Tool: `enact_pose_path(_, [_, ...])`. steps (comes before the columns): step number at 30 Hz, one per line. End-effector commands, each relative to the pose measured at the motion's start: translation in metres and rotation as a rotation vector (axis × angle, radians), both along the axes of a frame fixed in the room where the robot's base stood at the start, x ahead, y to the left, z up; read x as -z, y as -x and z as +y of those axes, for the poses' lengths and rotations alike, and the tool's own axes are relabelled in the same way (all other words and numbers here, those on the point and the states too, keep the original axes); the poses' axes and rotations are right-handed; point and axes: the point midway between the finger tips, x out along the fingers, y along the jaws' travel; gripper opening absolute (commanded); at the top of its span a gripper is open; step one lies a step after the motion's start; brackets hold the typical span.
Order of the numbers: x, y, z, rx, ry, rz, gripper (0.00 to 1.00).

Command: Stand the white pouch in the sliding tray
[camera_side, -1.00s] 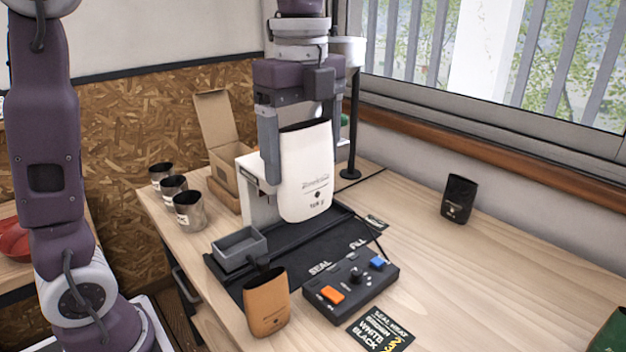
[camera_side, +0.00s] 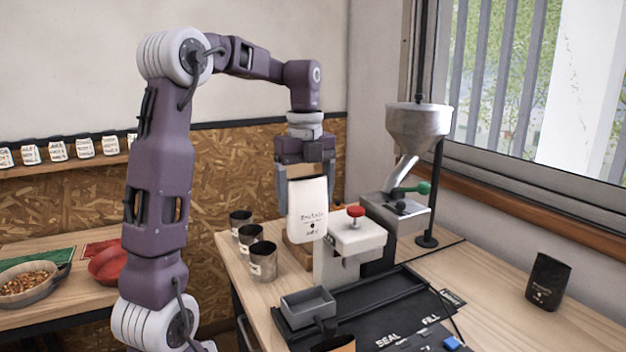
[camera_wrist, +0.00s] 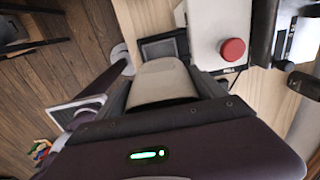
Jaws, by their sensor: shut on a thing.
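The white pouch (camera_side: 307,212) hangs upright in my gripper (camera_side: 305,185), in the air left of the sealer with the red button. The gripper's fingers are shut on its sides near the top. In the wrist view the pouch (camera_wrist: 163,82) is between the fingers of my gripper (camera_wrist: 165,92), seen from above. The sliding tray (camera_side: 308,306) is a small grey open box at the left end of the black base, below and in front of the pouch. In the wrist view the tray (camera_wrist: 164,46) shows past the pouch, partly hidden by it; its visible part looks empty.
The sealer (camera_side: 350,245) with its red button (camera_side: 355,211) stands close right of the pouch, before the steel hopper (camera_side: 419,122). Steel cups (camera_side: 263,260) stand at the left table edge. A black pouch (camera_side: 548,282) stands at right. A brown pouch (camera_side: 336,344) shows at the bottom edge.

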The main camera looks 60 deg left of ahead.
Motion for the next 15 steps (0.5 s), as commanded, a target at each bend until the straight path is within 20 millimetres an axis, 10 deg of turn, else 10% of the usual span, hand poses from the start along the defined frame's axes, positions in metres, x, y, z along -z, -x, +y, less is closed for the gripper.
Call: enact_pose_path(15, [0.136, 0.0, -0.001, 0.0, 0.001, 0.002, 0.42])
